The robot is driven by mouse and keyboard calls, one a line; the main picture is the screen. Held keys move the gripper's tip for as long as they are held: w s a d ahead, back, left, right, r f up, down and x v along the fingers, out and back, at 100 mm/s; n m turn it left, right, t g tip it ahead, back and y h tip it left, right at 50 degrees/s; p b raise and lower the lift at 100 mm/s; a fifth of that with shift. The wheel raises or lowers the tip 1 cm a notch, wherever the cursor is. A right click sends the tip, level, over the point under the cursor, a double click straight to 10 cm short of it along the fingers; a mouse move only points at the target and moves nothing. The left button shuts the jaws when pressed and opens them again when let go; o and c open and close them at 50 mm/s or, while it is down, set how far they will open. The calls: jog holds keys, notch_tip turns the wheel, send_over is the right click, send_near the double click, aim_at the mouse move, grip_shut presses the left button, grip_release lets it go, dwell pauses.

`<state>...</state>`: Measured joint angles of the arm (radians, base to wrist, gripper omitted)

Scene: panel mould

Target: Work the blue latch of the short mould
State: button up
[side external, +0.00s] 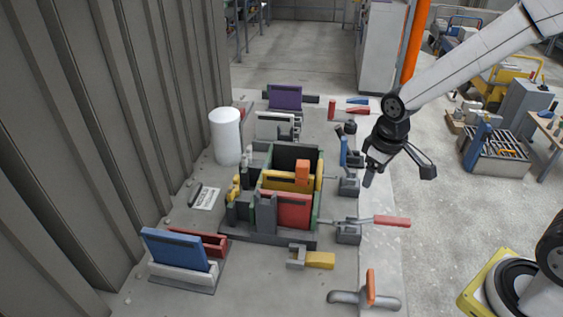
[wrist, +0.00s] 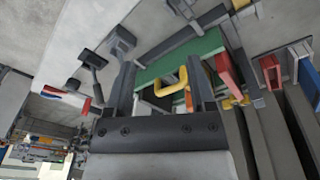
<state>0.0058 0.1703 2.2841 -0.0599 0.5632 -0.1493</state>
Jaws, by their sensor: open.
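The blue latch handle (side external: 344,151) stands nearly upright on its grey clamp base at the right side of the mould, in the side view. The mould (side external: 318,190) has green walls and holds dark, yellow and red panels. My gripper (side external: 371,172) is just right of the blue handle, fingers pointing down. I cannot tell whether it touches the handle. In the wrist view, my open fingers (wrist: 160,70) frame a green wall (wrist: 180,57) and a yellow U-shaped part (wrist: 171,86). The blue handle is not clear there.
A second clamp with a red handle (side external: 392,221) sticks out to the right, nearer the front. A white cylinder (side external: 225,136) stands left of the mould. A blue panel (side external: 175,250) sits in a rack at front left. A grey tool with an orange handle (side external: 371,288) lies at front right.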

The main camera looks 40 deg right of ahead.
aim_at(344, 138)
jog(key=w+d+n+g, duration=0.1)
jog(key=w+n, duration=0.1)
jog(key=w, duration=0.3)
jog(key=w+d+n+g+h, duration=0.1)
jog(key=w+d+n, duration=0.1)
jog(key=w, duration=0.4)
jog(key=w+d+r+n+g+h, duration=0.1)
jog(key=w+d+n+g, duration=0.1)
jog(key=w, duration=0.3)
jog(key=shift+w+r, duration=0.1)
jog(key=shift+w, duration=0.2)
jog(key=shift+w+d+n+g+h, duration=0.3)
jog(key=shift+w+n+h, duration=0.1)
jog(key=shift+w, duration=0.05)
jog(key=shift+x, duration=3.85)
grip_shut()
